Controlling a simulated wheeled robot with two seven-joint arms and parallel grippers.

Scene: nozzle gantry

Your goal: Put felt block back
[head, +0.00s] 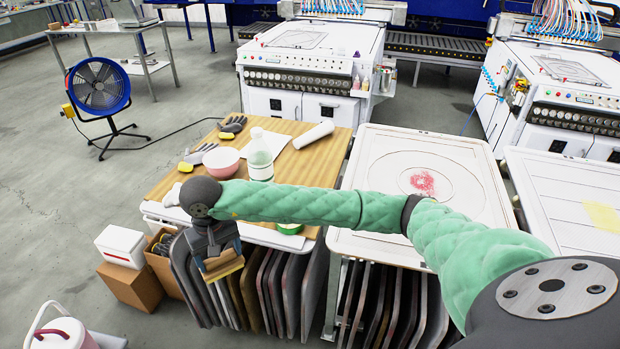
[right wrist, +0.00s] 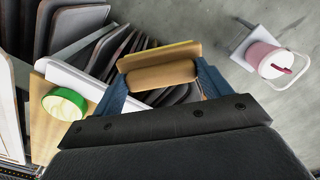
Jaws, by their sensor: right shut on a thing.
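My right gripper (head: 219,256) is shut on the felt block (head: 223,269), a tan piece with a yellow strip along one edge. The gripper hangs just off the front left of the wooden table (head: 278,182), in front of the upright boards under it. In the right wrist view the block (right wrist: 158,76) spans between the two blue fingers, with clear floor and dark boards around it. Part of the tabletop behind the arm is hidden. My left gripper is not in view.
On the table are a pink bowl (head: 220,162), a clear bottle (head: 260,160), a white roll (head: 314,135), gloves (head: 232,125) and a green-rimmed roll (right wrist: 64,104).

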